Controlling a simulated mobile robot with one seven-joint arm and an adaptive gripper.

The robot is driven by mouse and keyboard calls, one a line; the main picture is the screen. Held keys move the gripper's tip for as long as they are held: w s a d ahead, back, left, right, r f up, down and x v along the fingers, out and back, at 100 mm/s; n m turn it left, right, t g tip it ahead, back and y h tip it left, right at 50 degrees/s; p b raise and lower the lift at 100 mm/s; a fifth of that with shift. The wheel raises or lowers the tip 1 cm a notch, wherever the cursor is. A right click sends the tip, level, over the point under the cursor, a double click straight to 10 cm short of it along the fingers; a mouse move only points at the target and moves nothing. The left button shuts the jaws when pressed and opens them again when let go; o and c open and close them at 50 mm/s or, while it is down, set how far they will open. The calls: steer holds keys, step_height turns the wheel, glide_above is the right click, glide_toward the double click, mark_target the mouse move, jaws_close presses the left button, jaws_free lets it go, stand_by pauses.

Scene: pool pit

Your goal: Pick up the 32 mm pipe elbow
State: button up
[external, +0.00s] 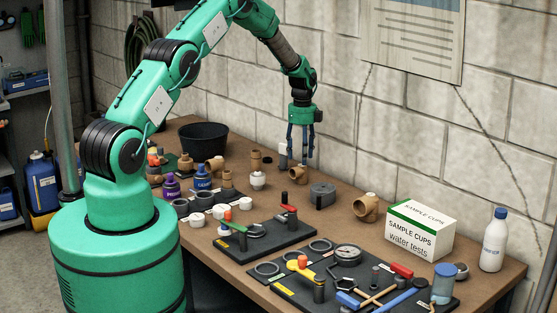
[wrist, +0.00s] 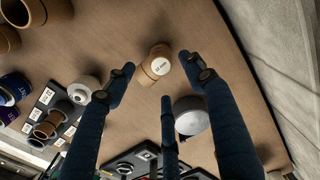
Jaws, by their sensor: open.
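A tan pipe elbow (wrist: 153,68) with a round white label lies on the bench in the wrist view, beyond my fingertips and roughly between the outer two. The label's print is too small to read surely. In the external view a small tan elbow (external: 297,175) is on the bench below my gripper (external: 301,145). My gripper (wrist: 155,95) has three dark fingers, spread open and empty, pointing down above the bench. A larger tan elbow (external: 367,207) with a white cap or label stands to the right, nearer the sample cup box.
A grey round fitting (wrist: 191,115) lies close to the elbow; white fittings (wrist: 84,89) are at left. Trays of tools (external: 345,280) and valves (external: 262,236) lie in front. A box (external: 420,231) and bottle (external: 493,240) stand at right. The block wall is close behind.

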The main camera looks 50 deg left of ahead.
mark_target(302, 173)
steer(key=shift+f, duration=1.25)
steer(key=shift+w+f, duration=0.2)
steer(key=shift+f, duration=2.45)
steer(key=c, duration=1.2)
